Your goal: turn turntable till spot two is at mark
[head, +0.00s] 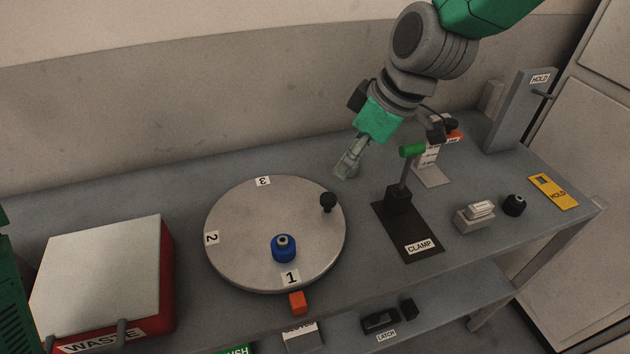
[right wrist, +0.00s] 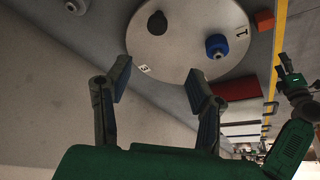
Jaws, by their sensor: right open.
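The round grey turntable (head: 245,225) lies on the bench. Its label 1 (head: 290,278) is at the front, close to the orange mark block (head: 298,302). Label 2 (head: 212,238) is at the left and label 3 (head: 263,181) at the back. A black knob (head: 328,202) stands near the right rim. A blue part (head: 284,248) sits by label 1. My right gripper (head: 346,166) is open and empty, above and behind the knob; its spread fingers (right wrist: 155,80) show in the right wrist view.
A CLAMP stand (head: 400,225) with a green handle is right of the turntable. A red WASTE box (head: 168,270) with a grey lid is at the left.

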